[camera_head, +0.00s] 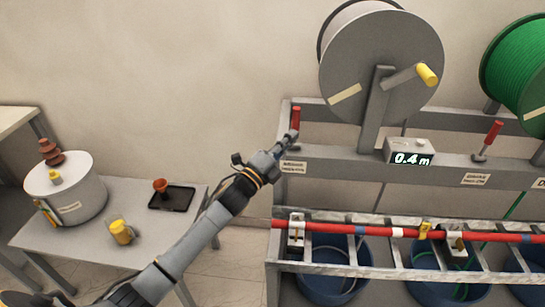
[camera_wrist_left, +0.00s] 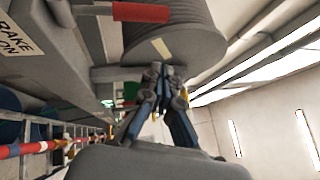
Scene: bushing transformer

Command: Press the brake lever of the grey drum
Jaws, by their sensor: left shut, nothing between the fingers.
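The grey drum (camera_head: 365,68) is mounted on a grey stand at the upper right of the head view; it also shows in the left wrist view (camera_wrist_left: 195,35). Its brake lever has an upright red handle (camera_head: 296,117) at the left end of the grey beam. The red handle also shows at the top of the left wrist view (camera_wrist_left: 140,12). My left gripper (camera_head: 293,137) is shut and empty, in front of the lever's lower part in the head view. In the left wrist view its fingertips (camera_wrist_left: 158,70) appear apart from the red handle. My right gripper is not in view.
A second red lever (camera_head: 493,134) stands by the green drum (camera_head: 522,75). A display (camera_head: 410,156) reads 0.4 m. A red cable (camera_head: 365,230) crosses a rack over blue bins. A side table (camera_head: 150,248) with a pot, a yellow mug and a black tray stands left.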

